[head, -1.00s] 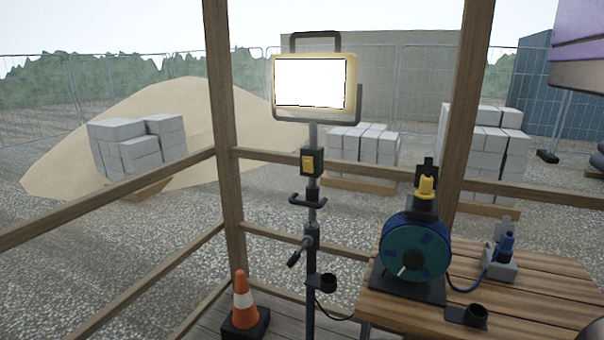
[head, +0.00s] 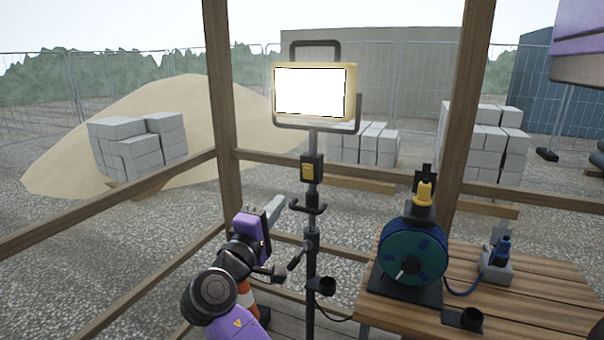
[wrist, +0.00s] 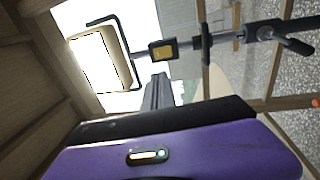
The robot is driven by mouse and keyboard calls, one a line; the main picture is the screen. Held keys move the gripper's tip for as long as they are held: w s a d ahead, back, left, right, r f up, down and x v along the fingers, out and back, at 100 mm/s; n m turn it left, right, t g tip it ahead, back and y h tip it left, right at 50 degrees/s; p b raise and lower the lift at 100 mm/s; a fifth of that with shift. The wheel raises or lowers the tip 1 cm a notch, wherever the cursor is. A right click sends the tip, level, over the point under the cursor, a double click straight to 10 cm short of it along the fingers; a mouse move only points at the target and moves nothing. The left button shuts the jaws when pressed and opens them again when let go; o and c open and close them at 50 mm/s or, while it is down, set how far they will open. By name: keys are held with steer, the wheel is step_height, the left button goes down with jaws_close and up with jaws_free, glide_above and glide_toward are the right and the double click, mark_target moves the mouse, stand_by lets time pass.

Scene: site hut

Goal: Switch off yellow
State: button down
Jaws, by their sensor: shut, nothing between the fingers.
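A work lamp (head: 312,92) with a yellow housing is lit bright white on a black stand; it also shows in the wrist view (wrist: 97,62). Below the lamp, a black switch box with a yellow switch (head: 308,172) sits on the pole; the yellow switch is also in the wrist view (wrist: 163,50). My gripper (head: 278,203) is shut and empty, to the left of the pole and lower than the switch in the head view. Its fingers (wrist: 158,90) point toward the switch box in the wrist view, apart from it in that picture.
A wooden table (head: 540,290) at the right bears a blue cable reel (head: 413,252) with a yellow plug (head: 425,192) above it. Wooden rails and posts surround the stand. An orange cone (head: 247,297) is partly hidden by my arm.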

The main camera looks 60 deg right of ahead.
steer(key=shift+s+d+r+g, duration=0.1)
steer(key=shift+d+r+g, duration=0.05)
steer(key=shift+r+g, duration=0.2)
steer(key=p, duration=0.4)
glide_toward(307, 166)
steer(key=d, duration=0.6)
steer(key=shift+w+d+r, duration=0.3)
steer(key=shift+d+r, duration=0.1)
steer(key=shift+d+r, duration=0.1)
steer(key=shift+d, duration=0.1)
